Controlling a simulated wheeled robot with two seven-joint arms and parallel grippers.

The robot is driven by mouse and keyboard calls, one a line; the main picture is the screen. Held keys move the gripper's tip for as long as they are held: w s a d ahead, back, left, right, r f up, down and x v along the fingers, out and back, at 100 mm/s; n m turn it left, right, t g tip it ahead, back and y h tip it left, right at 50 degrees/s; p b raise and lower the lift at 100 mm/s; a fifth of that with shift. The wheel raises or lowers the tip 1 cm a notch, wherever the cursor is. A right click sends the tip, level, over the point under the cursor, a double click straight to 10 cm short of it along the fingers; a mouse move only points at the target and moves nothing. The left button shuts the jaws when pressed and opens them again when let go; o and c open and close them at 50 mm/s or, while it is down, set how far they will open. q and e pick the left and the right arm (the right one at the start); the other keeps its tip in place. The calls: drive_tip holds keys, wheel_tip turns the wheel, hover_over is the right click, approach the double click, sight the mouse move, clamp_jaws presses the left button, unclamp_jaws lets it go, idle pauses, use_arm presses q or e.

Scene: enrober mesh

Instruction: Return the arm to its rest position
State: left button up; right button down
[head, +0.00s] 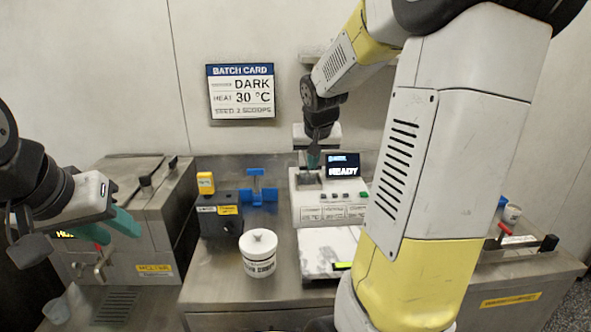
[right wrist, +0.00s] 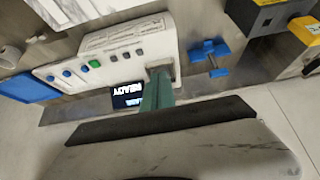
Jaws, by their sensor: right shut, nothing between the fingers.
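My right arm reaches in from the upper right of the head view, and its large pale and yellow links cross the right half. My right gripper (head: 313,160) is shut and empty, pointing down at the back left of a white machine (head: 333,207) whose screen reads READY. In the right wrist view its green fingers (right wrist: 157,92) are together beside that screen (right wrist: 127,95); I cannot tell whether they touch the machine. My left gripper (head: 109,229) is at the left with its teal fingers apart and empty, in front of the metal melter (head: 140,240).
A white lidded jar (head: 258,252) stands on the steel bench, front centre. Left of the machine are a dark box with a yellow part (head: 206,183) and a blue stand (head: 258,190). A batch card (head: 241,92) hangs on the wall. A small cup (head: 511,213) is at right.

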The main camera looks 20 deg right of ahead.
drive_tip(key=shift+s+a+r, duration=0.1)
drive_tip(key=shift+s+r, duration=0.2)
drive_tip(key=shift+s, duration=0.1)
drive_tip(key=s+a+r+n+y, duration=0.1)
drive_tip(key=s+a+y, duration=0.1)
drive_tip(key=s+a, duration=0.4)
drive_tip(key=s+a+r+n+y, duration=0.1)
drive_tip(key=s+a, duration=0.6)
drive_tip(key=s, duration=0.9)
drive_tip(key=shift+s+r+n+y, duration=0.35)
drive_tip(key=shift+r+n+y, duration=0.05)
drive_tip(key=shift+r+n, duration=0.3)
